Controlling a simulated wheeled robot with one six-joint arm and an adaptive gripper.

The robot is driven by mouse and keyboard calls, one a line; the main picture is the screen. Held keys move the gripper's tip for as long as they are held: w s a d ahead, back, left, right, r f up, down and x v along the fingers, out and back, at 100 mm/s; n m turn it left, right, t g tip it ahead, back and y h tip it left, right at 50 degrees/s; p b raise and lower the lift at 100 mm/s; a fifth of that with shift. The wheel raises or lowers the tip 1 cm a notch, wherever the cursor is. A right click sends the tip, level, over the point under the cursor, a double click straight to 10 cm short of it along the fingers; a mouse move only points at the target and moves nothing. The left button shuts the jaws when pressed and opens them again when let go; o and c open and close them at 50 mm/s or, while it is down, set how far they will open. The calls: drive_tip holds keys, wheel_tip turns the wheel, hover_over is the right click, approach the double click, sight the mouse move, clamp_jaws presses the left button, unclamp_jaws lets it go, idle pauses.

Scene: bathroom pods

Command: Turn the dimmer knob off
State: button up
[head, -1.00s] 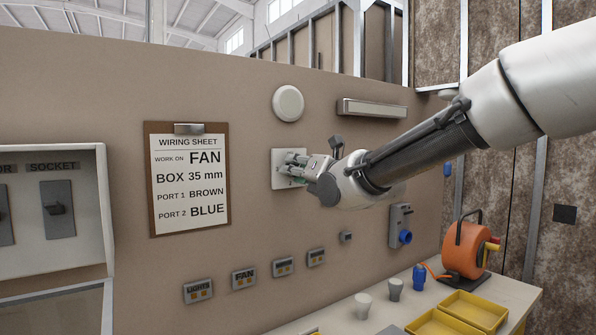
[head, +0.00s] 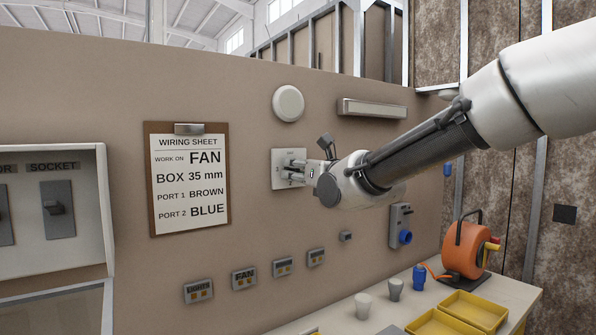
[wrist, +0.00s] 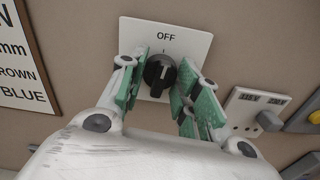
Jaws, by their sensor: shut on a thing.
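The dimmer is a black round knob (wrist: 157,76) on a white square plate (wrist: 192,42), printed OFF at the top with a small tick below. A pale mark on the knob points roughly up towards the tick; exact alignment is hard to tell. In the head view the plate (head: 281,158) is on the brown wall panel, right of the clipboard, and my gripper hides the knob. My gripper (head: 296,172) reaches it from the right. In the wrist view its green-padded fingers (wrist: 162,72) are shut on the knob, one on each side.
A clipboard sheet (head: 190,180) hangs left of the plate. A round white fixture (head: 288,103) and a bar lamp (head: 371,108) are above. Small labelled plates (head: 244,279) run below. The bench holds an orange cable reel (head: 463,252), cups (head: 362,305) and yellow trays (head: 474,309).

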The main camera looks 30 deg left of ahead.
drive_tip(key=shift+f, duration=0.15)
drive_tip(key=o, duration=1.1)
drive_tip(key=shift+c, duration=0.2)
drive_tip(key=v, duration=1.2)
